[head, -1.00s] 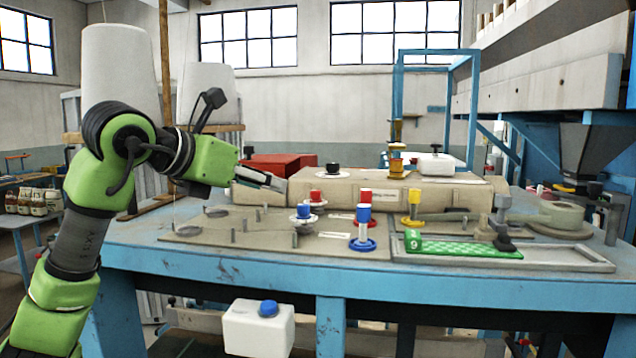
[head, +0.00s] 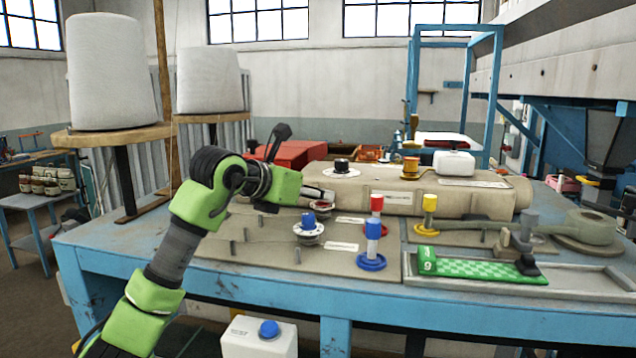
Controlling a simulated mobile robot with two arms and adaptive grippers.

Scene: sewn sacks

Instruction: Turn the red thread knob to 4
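The red thread knob (head: 321,209) is a small red knob on a pale dial, at the front of the beige sewing machine body. My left gripper (head: 322,196) is right over or beside it and hides part of it. The dial's numbers and pointer are too small to read. The fingers are too small and foreshortened to tell whether they are open or shut, or whether they touch the knob. My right gripper is out of view.
A blue knob (head: 308,220) on a white dial stands just in front. Red (head: 376,203), blue (head: 373,230) and yellow (head: 429,203) posts stand to the right. A black knob (head: 341,165) sits on the machine body. A green checkered piece (head: 480,268) lies in a tray.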

